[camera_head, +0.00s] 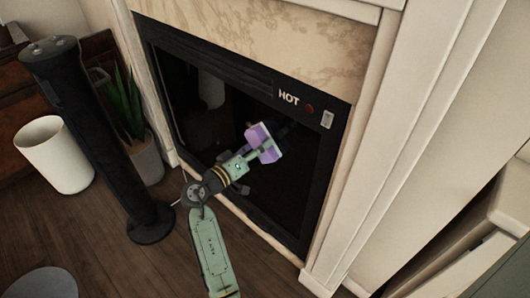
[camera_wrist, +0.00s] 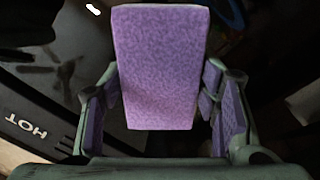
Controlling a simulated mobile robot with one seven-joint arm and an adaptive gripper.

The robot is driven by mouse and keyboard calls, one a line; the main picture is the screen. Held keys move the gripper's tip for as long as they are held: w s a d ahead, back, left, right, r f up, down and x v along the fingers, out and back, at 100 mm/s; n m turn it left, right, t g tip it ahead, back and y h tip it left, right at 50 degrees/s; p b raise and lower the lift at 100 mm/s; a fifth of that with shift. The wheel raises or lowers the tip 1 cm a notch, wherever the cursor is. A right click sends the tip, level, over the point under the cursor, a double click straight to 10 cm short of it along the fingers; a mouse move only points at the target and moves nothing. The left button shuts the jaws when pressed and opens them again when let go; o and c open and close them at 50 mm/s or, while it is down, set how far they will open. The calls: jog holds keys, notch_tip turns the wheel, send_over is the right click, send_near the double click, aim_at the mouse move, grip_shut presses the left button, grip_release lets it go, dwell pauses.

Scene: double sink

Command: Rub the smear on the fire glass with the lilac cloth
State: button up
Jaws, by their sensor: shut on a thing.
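The lilac cloth (camera_head: 262,136) is a thick purple pad at the end of my arm. It fills the middle of the wrist view (camera_wrist: 158,65). My gripper (camera_head: 258,153) is shut on it, with a finger on each side in the wrist view (camera_wrist: 160,95). The fire glass (camera_head: 290,185) is the dark pane in a black frame. The cloth is in front of its upper middle; I cannot tell whether they touch. A dark smear (camera_wrist: 62,70) of blotchy streaks shows left of the cloth in the wrist view, apart from it. I cannot make it out in the head view.
The black frame bears a "HOT" label (camera_head: 288,98) and a red dot. A black tower (camera_head: 95,140), a potted plant (camera_head: 140,150) and a white bin (camera_head: 54,155) stand at left. A pale surround (camera_head: 395,140) borders the fireplace at right. Wooden floor lies below.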

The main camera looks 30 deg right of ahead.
aim_at(245, 135)
jog(key=shift+w+a+r+b, duration=0.35)
jog(key=shift+w+a+b, duration=0.1)
jog(key=shift+w, duration=0.9)
jog(key=shift+w+a+r+b, duration=0.3)
jog(key=shift+w+a+b, duration=0.15)
jog(key=shift+w, duration=0.9)
jog(key=shift+w+a+r+b, duration=0.4)
jog(key=shift+w+b, duration=0.1)
jog(key=shift+w, duration=0.85)
jog(key=shift+s+d+f+p, duration=0.15)
jog(key=shift+s+d, duration=0.25)
jog(key=shift+s, duration=0.9)
jog(key=shift+s+d+r+p, duration=0.15)
jog(key=shift+s+d, duration=0.3)
jog(key=shift+s, duration=0.9)
jog(key=shift+s+d+f+p, duration=0.15)
jog(key=shift+s+d, duration=0.25)
jog(key=shift+s, duration=0.9)
jog(key=shift+s+d, duration=0.4)
jog(key=shift+s, duration=0.45)
jog(key=shift+s+d, duration=0.35)
jog(key=shift+s, duration=0.5)
jog(key=shift+a, duration=0.1)
